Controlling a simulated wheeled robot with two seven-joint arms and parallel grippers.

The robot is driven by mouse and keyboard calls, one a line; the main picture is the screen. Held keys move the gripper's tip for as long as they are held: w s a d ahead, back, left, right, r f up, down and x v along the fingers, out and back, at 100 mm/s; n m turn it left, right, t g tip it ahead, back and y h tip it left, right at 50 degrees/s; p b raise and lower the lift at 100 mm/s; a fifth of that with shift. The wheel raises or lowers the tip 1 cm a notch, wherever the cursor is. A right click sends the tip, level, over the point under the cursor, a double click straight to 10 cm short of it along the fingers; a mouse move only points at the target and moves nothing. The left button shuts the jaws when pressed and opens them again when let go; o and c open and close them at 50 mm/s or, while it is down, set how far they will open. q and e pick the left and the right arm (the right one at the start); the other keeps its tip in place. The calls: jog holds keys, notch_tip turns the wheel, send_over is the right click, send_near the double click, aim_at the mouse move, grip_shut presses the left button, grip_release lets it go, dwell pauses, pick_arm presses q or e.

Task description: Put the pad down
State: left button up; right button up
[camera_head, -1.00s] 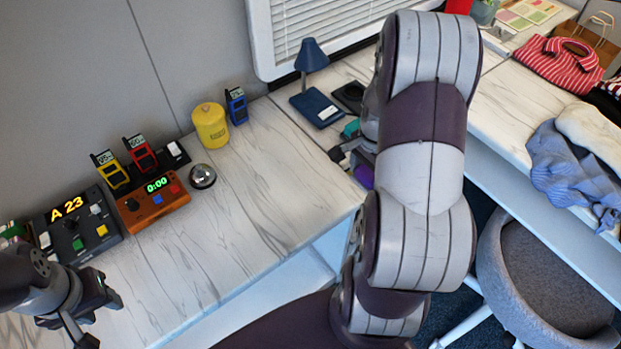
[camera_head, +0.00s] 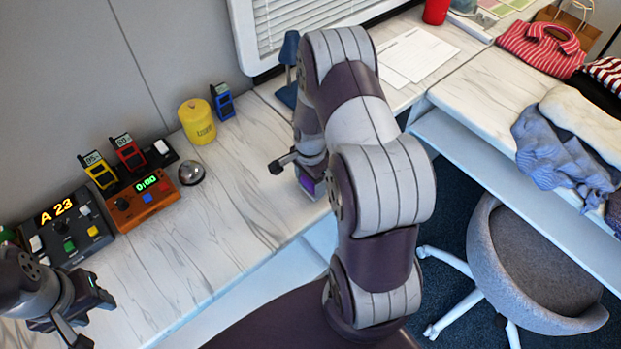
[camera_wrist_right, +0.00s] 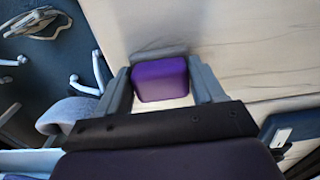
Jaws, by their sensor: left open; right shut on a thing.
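A purple block, the pad (camera_wrist_right: 160,79), sits between the two grey fingers in the right wrist view. My right gripper (camera_head: 292,170) is shut on it. In the head view only a small purple part of the pad (camera_head: 306,181) shows, over the front part of the white marble-look desk (camera_head: 225,200). The pad seems to be above or at the desk top; I cannot tell whether it touches. My left gripper (camera_head: 92,316) is open and empty at the lower left, in front of the control boxes.
An orange timer box (camera_head: 142,202), a black panel (camera_head: 72,228), a silver bell (camera_head: 191,172) and a yellow canister (camera_head: 197,122) stand left of my right gripper. A blue lamp (camera_head: 289,48) is partly behind my arm. Desk between bell and gripper is clear. A grey chair (camera_head: 530,265) stands at right.

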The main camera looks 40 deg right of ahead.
jog(key=o, duration=0.9)
jog(key=shift+f, duration=0.15)
jog(key=shift+o, duration=0.2)
